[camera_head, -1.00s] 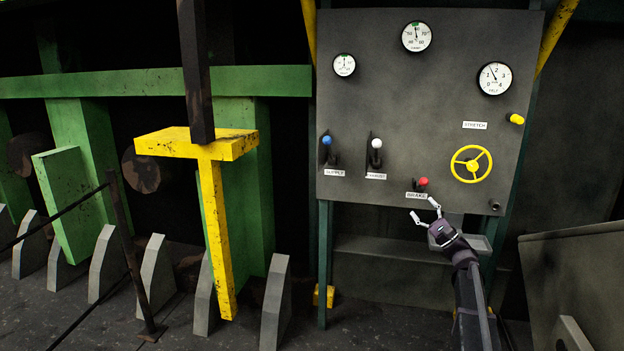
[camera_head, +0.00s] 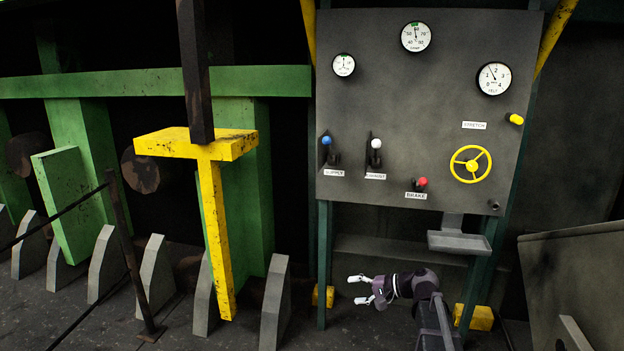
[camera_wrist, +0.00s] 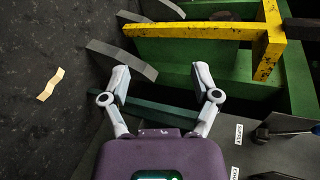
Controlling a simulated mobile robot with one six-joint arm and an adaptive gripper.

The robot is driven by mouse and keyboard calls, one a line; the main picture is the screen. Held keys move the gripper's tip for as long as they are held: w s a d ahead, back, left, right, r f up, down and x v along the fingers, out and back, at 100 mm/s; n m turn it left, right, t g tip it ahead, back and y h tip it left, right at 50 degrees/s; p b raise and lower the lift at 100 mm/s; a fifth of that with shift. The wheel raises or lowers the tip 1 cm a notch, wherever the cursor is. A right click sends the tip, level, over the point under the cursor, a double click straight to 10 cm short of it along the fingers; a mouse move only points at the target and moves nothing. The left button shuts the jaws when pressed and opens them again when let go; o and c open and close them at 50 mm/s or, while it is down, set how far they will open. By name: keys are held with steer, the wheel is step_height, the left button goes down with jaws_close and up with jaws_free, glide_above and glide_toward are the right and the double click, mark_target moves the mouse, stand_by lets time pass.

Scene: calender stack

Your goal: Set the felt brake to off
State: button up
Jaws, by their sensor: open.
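The felt brake (camera_head: 421,184) is a red-knobbed lever low on the grey panel (camera_head: 440,100), just above a label reading BRAKE. My gripper (camera_head: 361,290) is open and empty in the head view, well below the panel's lower edge and to the left of the brake. It points left, apart from the brake. In the wrist view my open fingers (camera_wrist: 160,85) have nothing between them but the background. The brake does not show in the wrist view.
A blue-knobbed supply lever (camera_head: 326,142) and a white-knobbed exhaust lever (camera_head: 376,145) sit left of the brake. A yellow handwheel (camera_head: 471,164) is to its right. A small grey tray (camera_head: 459,242) hangs below the panel. A yellow T-shaped beam (camera_head: 213,220) stands at left.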

steer(key=s+d+f+n+g+h, duration=0.25)
steer(key=s+f+h, duration=0.3)
steer(key=s, duration=0.45)
steer(key=s+d+f+n+g+h, duration=0.25)
steer(key=s+f+h, duration=0.35)
steer(key=s, duration=0.4)
step_height(320, 180, up, 26)
steer(key=h+p, duration=0.1)
steer(key=p, duration=2.5)
steer(key=shift+w+a+n, duration=0.2)
steer(key=shift+w+n, duration=0.1)
